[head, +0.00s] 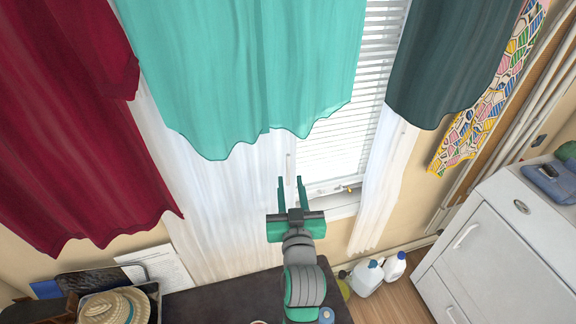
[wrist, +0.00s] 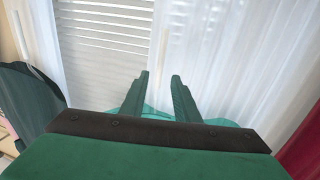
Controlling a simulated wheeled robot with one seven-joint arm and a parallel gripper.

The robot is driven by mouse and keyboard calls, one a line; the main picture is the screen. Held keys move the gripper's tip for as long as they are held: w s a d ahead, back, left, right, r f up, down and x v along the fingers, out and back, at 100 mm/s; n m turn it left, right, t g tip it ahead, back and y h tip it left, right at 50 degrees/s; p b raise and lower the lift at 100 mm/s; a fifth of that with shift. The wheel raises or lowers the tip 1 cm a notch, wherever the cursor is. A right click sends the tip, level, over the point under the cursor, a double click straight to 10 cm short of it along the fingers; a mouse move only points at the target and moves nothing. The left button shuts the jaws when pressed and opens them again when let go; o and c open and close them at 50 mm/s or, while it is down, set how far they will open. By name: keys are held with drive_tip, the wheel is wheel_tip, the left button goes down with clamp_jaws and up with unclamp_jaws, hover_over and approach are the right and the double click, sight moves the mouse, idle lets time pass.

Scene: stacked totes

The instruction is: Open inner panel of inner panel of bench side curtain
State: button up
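A white sheer inner panel (head: 215,200) hangs left of the window in the head view, behind a teal outer curtain (head: 250,70). Its right edge lies near my gripper. A second narrow white sheer panel (head: 382,190) hangs right of the window, below a dark teal curtain (head: 445,60). My gripper (head: 290,182) is open, its fingers pointing up towards the left panel's edge. In the wrist view, my gripper (wrist: 160,78) shows apart fingertips with nothing visibly clamped. A thin pale rod (wrist: 163,52) stands in line with the gap; I cannot tell its distance. The left panel (wrist: 225,55) fills the right there.
The window blind (head: 340,130) shows between the panels. A red curtain (head: 75,120) hangs at left. A dark bench top (head: 220,300) lies below, with a straw hat (head: 110,305). Jugs (head: 367,278) and a white cabinet (head: 510,260) stand at right.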

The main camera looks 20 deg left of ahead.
sight(288, 168)
drive_tip(key=x, duration=0.8)
clamp_jaws()
